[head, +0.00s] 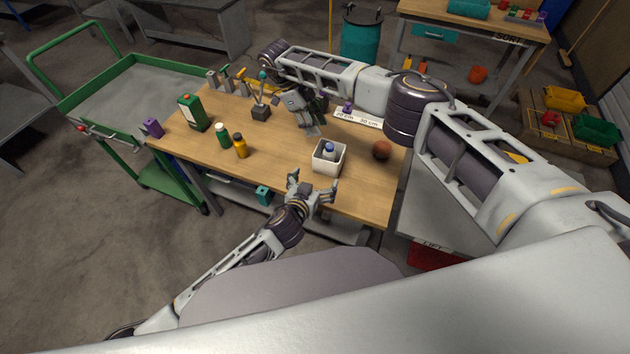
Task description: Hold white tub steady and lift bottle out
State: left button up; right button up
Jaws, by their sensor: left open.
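The white tub (318,167) stands upright on the wooden table near its front edge. A bottle with a blue top (329,149) stands inside it, its lower part hidden by the tub wall. My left gripper (314,186) is at the table's front edge, just in front of the tub. Its fingers are spread, with nothing between them, and point toward the tub. My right gripper (312,124) hangs over the table behind and left of the tub, apart from it. Its finger opening is not clear from this angle.
A lever device (260,107) stands behind. The table (280,170) is clear left of the tub.

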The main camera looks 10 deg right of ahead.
aim_at(328, 162)
pick_arm(q)
jog(key=shift+w, duration=0.1)
jog(key=shift+x, duration=6.8)
jog(key=shift+f, duration=0.1)
